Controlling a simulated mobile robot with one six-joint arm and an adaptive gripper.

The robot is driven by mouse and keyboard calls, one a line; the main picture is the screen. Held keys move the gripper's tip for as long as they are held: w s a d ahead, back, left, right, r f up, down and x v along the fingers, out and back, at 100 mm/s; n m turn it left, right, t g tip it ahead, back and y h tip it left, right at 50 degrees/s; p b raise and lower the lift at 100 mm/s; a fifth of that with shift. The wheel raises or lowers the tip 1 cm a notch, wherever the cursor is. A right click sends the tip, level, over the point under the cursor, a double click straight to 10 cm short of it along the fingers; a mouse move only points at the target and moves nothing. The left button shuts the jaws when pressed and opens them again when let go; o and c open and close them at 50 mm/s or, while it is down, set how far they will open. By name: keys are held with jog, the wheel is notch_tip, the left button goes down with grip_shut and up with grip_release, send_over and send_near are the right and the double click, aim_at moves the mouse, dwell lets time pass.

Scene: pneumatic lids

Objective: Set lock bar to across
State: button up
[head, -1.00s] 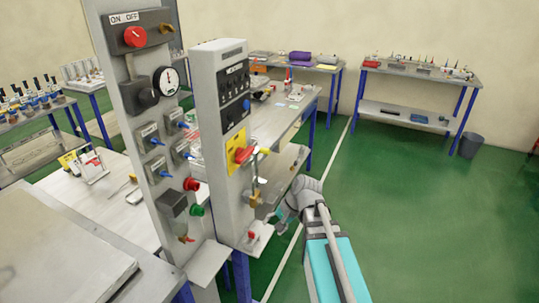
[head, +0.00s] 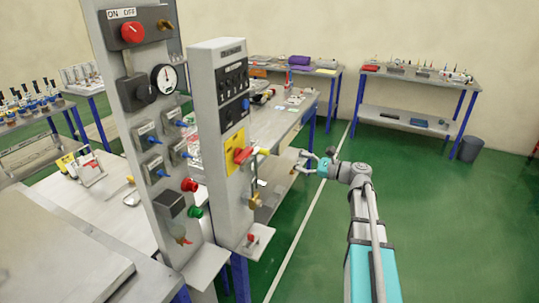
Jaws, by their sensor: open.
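No part is labelled as the lock bar at a readable size. The right grey column (head: 220,140) carries a red rotary handle (head: 242,156) on a yellow plate (head: 233,140), with a small yellow tab (head: 263,152) at its right. Below it hangs a thin upright rod with a brass piece (head: 255,201). The left column has another brass tab (head: 166,26) beside a red ON/OFF knob (head: 132,33). My gripper (head: 300,162) is open and empty. It points left toward the right column, apart from it, at about the red handle's height.
A small shelf with a red button (head: 250,238) juts out low on the right column. A workbench (head: 285,118) stands behind, with another table (head: 420,78) at the back right. A grey bin (head: 470,148) stands beside it. The green floor at right is clear.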

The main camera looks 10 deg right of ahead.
aim_at(266, 153)
dwell(0.4)
jog(key=shift+x, duration=6.95)
grip_shut()
